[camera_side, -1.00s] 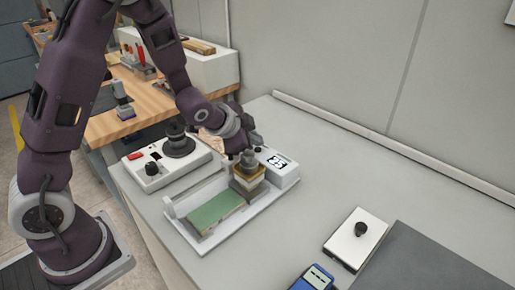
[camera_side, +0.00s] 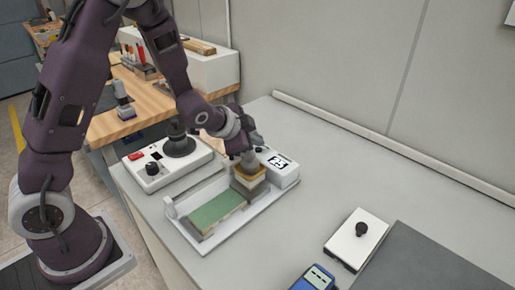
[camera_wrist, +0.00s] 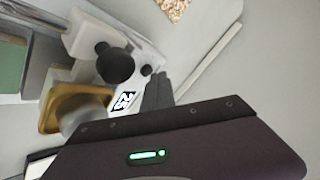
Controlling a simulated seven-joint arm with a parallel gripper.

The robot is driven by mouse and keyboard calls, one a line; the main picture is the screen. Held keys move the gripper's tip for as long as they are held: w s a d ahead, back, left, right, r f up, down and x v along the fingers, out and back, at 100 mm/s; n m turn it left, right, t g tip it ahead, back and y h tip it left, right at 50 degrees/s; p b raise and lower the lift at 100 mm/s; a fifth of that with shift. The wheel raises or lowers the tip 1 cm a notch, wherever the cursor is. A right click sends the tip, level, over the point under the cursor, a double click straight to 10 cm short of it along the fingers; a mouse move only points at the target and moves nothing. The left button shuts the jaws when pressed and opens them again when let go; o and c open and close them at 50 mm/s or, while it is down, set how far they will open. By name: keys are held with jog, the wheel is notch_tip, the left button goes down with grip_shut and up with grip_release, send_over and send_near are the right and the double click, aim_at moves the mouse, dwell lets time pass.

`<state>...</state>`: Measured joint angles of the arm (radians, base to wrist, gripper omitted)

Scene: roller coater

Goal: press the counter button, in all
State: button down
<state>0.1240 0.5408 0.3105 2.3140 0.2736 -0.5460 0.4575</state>
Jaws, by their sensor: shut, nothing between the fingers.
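The counter is a white box (camera_side: 279,167) with a small display at the far right end of the white tray. Its display (camera_wrist: 123,100) also shows in the wrist view, with digits too small to read surely. A round black knob (camera_wrist: 117,66), which looks like the counter button, stands on the white body beside the display. My gripper (camera_side: 256,138) is just above and behind the counter's left end. Its shut, empty fingers (camera_wrist: 158,88) appear to the right of the black knob in the wrist view. I cannot tell whether they touch anything.
A grey block with a gold band (camera_side: 248,180) stands in the white tray (camera_side: 262,210), close under my gripper, beside a green plate (camera_side: 217,208). A white control box (camera_side: 170,168) is to the left. A white pad with black knob (camera_side: 343,246) and a blue meter (camera_side: 314,279) lie right.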

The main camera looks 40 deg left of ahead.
jog(key=shift+s+d+f+g, duration=0.3)
jog(key=shift+s+f, duration=0.15)
jog(key=shift+f, duration=0.25)
jog(key=shift+d+r, duration=0.15)
jog(key=shift+r, duration=0.15)
jog(key=shift+w+a+r, duration=0.1)
jog(key=shift+r, duration=1.3)
jog(key=shift+w+a+r, duration=0.1)
jog(key=shift+r, duration=1.3)
